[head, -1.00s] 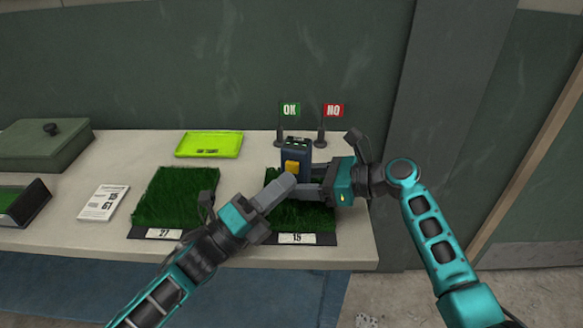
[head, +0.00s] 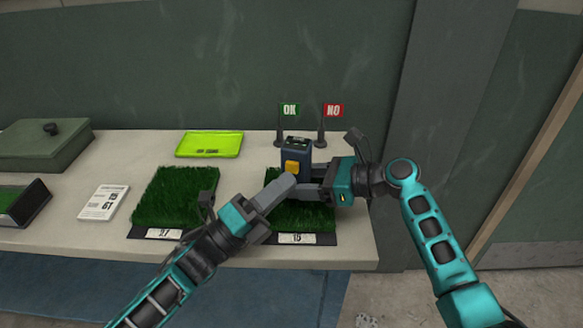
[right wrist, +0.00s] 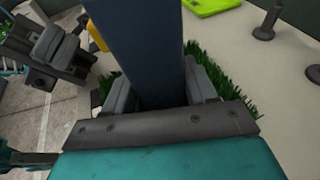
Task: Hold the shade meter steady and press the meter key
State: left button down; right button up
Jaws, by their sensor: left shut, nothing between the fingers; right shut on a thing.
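The shade meter (head: 297,150) is a dark blue upright box with a yellow key (head: 292,167) on its front. It stands on the turf sample marked 15 (head: 300,216). My right gripper (head: 318,189) is shut on the meter's body from the right. In the right wrist view the meter (right wrist: 145,45) rises between the two grey fingers. My left gripper (head: 287,183) is shut and empty. Its fingertips are at the lower edge of the yellow key; I cannot tell whether they touch it. The meter's small top display is too small to read.
A turf sample marked 27 (head: 176,197) lies to the left. A lime tray (head: 209,144), a white card (head: 103,203) and a green box (head: 42,146) are on the table. A green OK flag (head: 290,110) and a red NO flag (head: 333,111) stand behind the meter.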

dwell(0.4)
pick_arm(q)
jog(key=shift+w+d, duration=0.1)
jog(key=shift+w, duration=0.35)
jog(key=shift+w+d, duration=0.15)
jog(key=shift+w, duration=0.4)
dwell(0.6)
dwell(0.3)
jog(key=shift+s+a, duration=0.25)
jog(key=shift+s, duration=0.75)
jog(key=shift+s, duration=0.1)
jog(key=s, duration=0.2)
jog(key=s+a, duration=0.1)
jog(key=s, duration=0.1)
jog(key=shift+s+a, duration=0.1)
jog(key=shift+s, duration=0.25)
